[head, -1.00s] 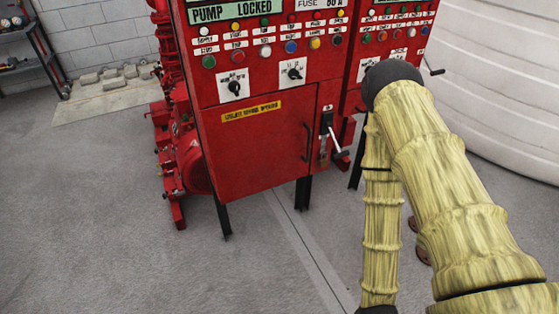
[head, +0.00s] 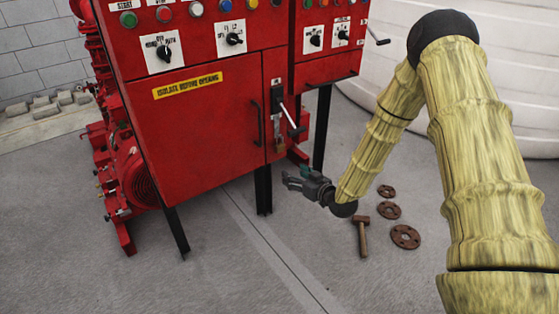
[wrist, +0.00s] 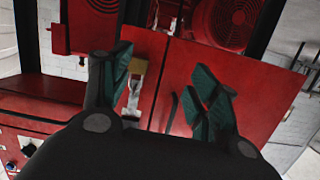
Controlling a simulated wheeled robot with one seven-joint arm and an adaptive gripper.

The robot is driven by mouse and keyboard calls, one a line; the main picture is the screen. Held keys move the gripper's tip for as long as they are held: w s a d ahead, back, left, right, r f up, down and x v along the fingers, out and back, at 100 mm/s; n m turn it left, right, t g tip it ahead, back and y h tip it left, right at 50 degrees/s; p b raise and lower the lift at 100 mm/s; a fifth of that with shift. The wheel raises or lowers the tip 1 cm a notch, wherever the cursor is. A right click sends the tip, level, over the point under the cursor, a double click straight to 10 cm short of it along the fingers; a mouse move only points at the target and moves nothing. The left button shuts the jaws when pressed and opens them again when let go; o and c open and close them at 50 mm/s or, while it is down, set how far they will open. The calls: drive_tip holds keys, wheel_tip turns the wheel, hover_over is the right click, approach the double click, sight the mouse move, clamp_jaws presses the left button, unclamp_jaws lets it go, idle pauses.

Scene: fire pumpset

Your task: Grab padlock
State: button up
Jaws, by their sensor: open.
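The padlock is a small brass-coloured body. In the wrist view the padlock (wrist: 138,66) shows just beside the left finger, against the red cabinet front, on a pale metal hasp. In the head view the padlock (head: 281,145) is a small brownish spot below the grey-handled lever on the cabinet's right side. My gripper (head: 289,180) is open and empty, in front of and below the padlock. In the wrist view its two green-padded fingers (wrist: 163,78) stand apart, with the padlock between them in the picture but nearer the left one. I see no contact.
The red control cabinet (head: 200,125) stands on black legs (head: 264,190). A lever (head: 290,118) juts out above the padlock, and a door handle (head: 256,123) is left of it. Rusty flanges (head: 405,236) and a hammer (head: 362,235) lie on the floor. A white tank curves behind.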

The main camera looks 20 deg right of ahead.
sight(281, 146)
drive_tip(key=shift+n+t+y, duration=0.4)
drive_tip(key=shift+t+y, duration=0.1)
drive_tip(key=shift+t, duration=0.4)
drive_tip(key=shift+w+a+r+b, duration=0.15)
drive_tip(key=shift+w+r+b, duration=0.35)
drive_tip(key=shift+w, duration=1.8)
drive_tip(key=shift+w+a+r+b, duration=0.2)
drive_tip(key=shift+w+r+b, duration=0.3)
drive_tip(key=shift+w, duration=1.85)
drive_tip(key=shift+w+a+r+b, duration=0.15)
drive_tip(key=shift+w+r+b, duration=0.35)
drive_tip(key=shift+w, duration=1.8)
drive_tip(key=c, duration=1.2)
